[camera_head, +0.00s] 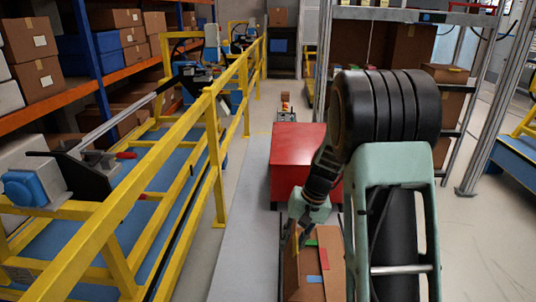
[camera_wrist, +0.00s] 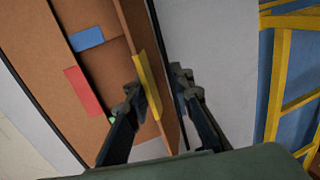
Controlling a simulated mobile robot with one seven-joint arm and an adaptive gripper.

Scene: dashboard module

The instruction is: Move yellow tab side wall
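An open cardboard box (camera_head: 304,290) lies below my arm in the head view. It also fills the left of the wrist view (camera_wrist: 92,68). Its brown side wall (camera_wrist: 130,22) carries a yellow tab (camera_wrist: 149,84). A red tab (camera_wrist: 83,91), a blue tab (camera_wrist: 88,39) and a partly hidden green tab (camera_wrist: 112,120) are on other parts of the box. My gripper (camera_wrist: 157,84) has one finger on each side of the yellow-tab wall. The fingers stand apart, with a narrow gap visible on the right; contact on the left is unclear.
A red cabinet (camera_head: 297,150) stands just beyond the box. A yellow railing (camera_head: 213,105) runs along the left, before shelves of cartons (camera_head: 35,76). A metal rack (camera_head: 459,92) stands at the right. Grey floor (camera_head: 241,215) is clear between railing and box.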

